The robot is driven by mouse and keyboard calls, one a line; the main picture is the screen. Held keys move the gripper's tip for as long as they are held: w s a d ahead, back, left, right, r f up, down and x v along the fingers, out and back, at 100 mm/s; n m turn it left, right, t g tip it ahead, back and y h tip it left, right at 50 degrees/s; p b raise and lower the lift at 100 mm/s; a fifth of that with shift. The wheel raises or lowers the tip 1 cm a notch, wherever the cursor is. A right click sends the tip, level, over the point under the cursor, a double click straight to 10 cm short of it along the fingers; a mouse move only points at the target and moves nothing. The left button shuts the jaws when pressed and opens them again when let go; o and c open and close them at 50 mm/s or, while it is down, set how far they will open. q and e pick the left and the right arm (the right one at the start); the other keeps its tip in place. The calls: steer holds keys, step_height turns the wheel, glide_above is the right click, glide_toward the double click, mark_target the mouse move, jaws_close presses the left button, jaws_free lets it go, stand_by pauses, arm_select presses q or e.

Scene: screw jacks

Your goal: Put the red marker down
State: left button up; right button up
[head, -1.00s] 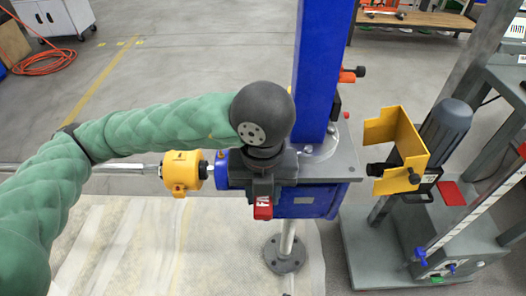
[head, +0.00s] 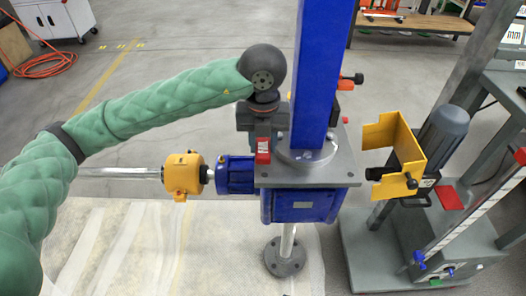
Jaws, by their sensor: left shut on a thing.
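The red marker (head: 263,151), a small red block with pale lettering, is held at the front of my left gripper (head: 264,137). My left gripper is shut on it, left of the tall blue column (head: 317,70), near the grey top plate (head: 290,177) of the blue screw jack (head: 302,205). The gripper hides the marker's upper part. I cannot tell whether the marker touches the plate. My right gripper is not in view.
A yellow coupling cover (head: 183,175) sits on the shaft at left. A yellow bent guard (head: 398,150), a motor (head: 444,132), a red flat pad (head: 449,197) and a scale post (head: 478,206) stand at right.

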mark_target(263, 147)
arm_select(q)
step_height(263, 147, down, 4)
steer(key=shift+r, duration=0.25)
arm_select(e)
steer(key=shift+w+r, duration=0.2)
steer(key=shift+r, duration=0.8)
arm_select(q)
steer(key=shift+f, duration=0.1)
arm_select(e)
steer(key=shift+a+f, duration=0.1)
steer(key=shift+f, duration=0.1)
arm_select(q)
steer(key=o, duration=1)
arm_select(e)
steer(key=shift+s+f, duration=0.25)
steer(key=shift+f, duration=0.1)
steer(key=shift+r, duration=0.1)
